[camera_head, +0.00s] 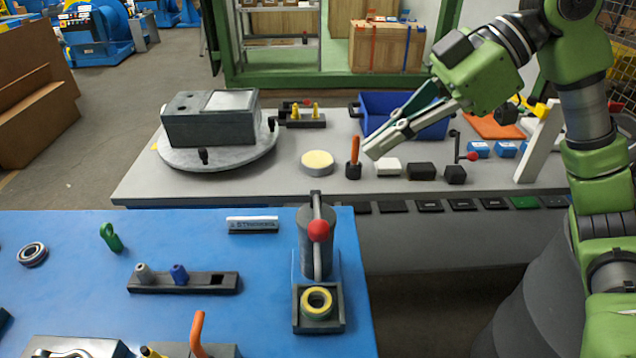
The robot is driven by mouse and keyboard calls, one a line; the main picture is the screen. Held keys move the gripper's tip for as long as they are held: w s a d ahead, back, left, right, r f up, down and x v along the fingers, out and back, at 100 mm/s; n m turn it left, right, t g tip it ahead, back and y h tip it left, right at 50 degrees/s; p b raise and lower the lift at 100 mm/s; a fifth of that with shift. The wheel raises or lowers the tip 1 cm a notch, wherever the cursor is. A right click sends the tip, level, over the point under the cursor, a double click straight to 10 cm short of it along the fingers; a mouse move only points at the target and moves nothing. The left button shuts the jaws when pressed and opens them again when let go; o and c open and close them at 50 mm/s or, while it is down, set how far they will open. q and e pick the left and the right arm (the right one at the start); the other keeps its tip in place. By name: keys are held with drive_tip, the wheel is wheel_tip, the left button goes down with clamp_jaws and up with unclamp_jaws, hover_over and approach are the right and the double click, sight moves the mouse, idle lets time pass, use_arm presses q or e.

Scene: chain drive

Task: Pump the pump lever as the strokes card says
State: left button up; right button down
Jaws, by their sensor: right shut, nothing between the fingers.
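A lever with a red ball knob (318,230) rises in front of a grey cylinder (317,252) at the right edge of the blue table; it looks like the pump lever. A small dark-lettered plate (252,225) stands left of it, its text too small to read surely. I cannot tell whether it is the strokes card. My right gripper (371,150) is shut and empty over the grey table, just right of an orange-handled peg (355,150), well behind and apart from the lever. My left gripper is not in view.
A yellow-ringed cup (317,302) sits in front of the cylinder. A dark block (183,283) with two pegs lies left of it. On the grey table (290,189) are a blue bin (375,103), small blocks and a small red-knobbed crank (472,156). A gap separates the tables.

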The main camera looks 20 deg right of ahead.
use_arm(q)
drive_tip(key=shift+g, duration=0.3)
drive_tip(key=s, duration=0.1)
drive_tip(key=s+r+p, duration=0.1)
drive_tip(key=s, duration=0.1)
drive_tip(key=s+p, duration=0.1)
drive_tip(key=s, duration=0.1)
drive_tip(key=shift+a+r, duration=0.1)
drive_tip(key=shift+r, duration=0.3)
use_arm(e)
drive_tip(key=a+f, duration=0.6)
drive_tip(key=f, duration=0.4)
drive_tip(key=shift+w+a+f, duration=0.25)
drive_tip(key=shift+a, duration=0.1)
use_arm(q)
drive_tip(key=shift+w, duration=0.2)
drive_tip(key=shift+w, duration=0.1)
